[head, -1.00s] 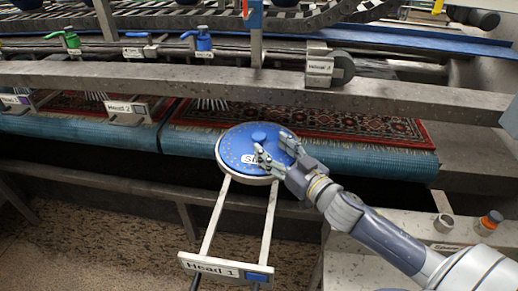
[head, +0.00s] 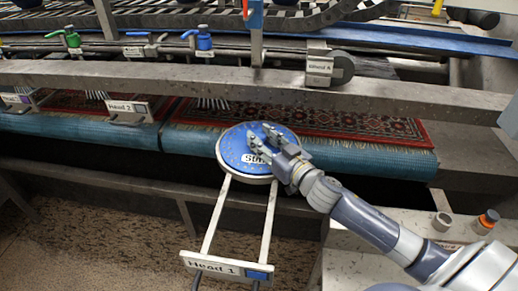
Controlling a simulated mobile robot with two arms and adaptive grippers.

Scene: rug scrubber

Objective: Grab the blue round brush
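The blue round brush (head: 232,157) is a flat disc with a pale rim and a partly covered white label. It sits at the inner end of a two-railed frame marked "Head 1" (head: 226,266), in front of the blue-edged conveyor. My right gripper (head: 260,137) reaches in from the lower right over the middle of the disc. Its two fingers are apart, at the disc's central blue knob, which they mostly hide. I cannot tell whether they touch the knob. My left gripper is not in view.
A red patterned rug (head: 345,124) lies behind the brush on the blue conveyor (head: 390,160). A grey beam (head: 200,76) crosses above it. A "Head 2" label (head: 127,112) is at left. An orange-capped button (head: 488,218) is at lower right. The space in front of the brush is open.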

